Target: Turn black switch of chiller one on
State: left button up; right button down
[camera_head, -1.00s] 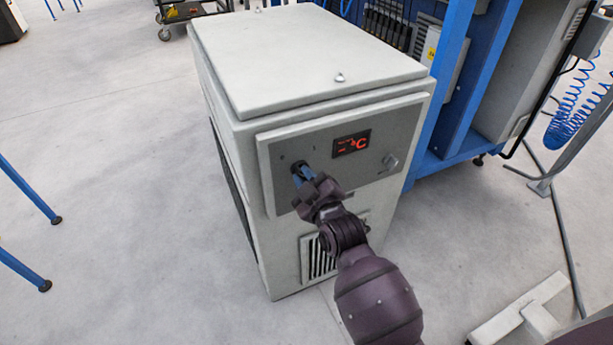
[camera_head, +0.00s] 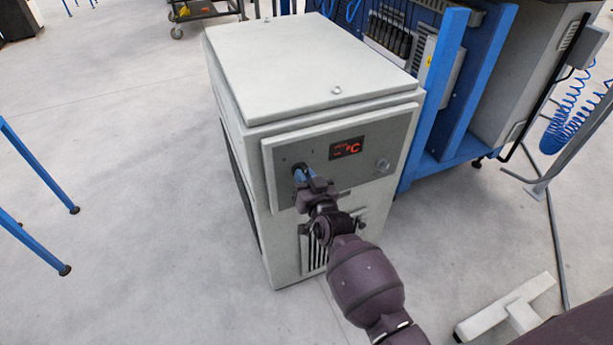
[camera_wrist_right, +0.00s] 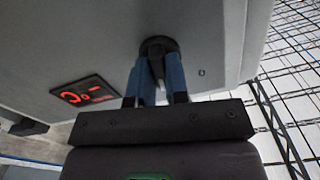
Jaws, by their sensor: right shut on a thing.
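The chiller (camera_head: 325,75) is a light grey box with a sloping grey front panel. Its black switch (camera_wrist_right: 158,46) is a round knob on that panel, seen in the right wrist view. My right gripper (camera_head: 303,174) is at the left part of the panel, and its blue fingers are shut on the black switch. In the wrist view the right gripper (camera_wrist_right: 158,75) has one finger on each side of the knob's grip. In the head view the fingers mostly hide the switch. My left gripper is not in view.
A red-lit display (camera_head: 346,147) reading "°C" sits right of the switch, with a silver knob (camera_head: 383,165) further right. A blue-framed machine (camera_head: 440,100) stands close behind on the right. Blue legs (camera_head: 40,155) stand at the left.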

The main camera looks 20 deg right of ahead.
jog(key=shift+m+p, duration=0.65)
jog(key=shift+m, duration=2.55)
jog(key=c, duration=1.1)
grip_release()
jog(key=shift+s, duration=0.1)
jog(key=s, duration=0.5)
jog(key=s+p, duration=0.1)
jog(key=s, duration=0.4)
jog(key=shift+s+d+p, duration=0.2)
jog(key=shift+s+p, duration=0.1)
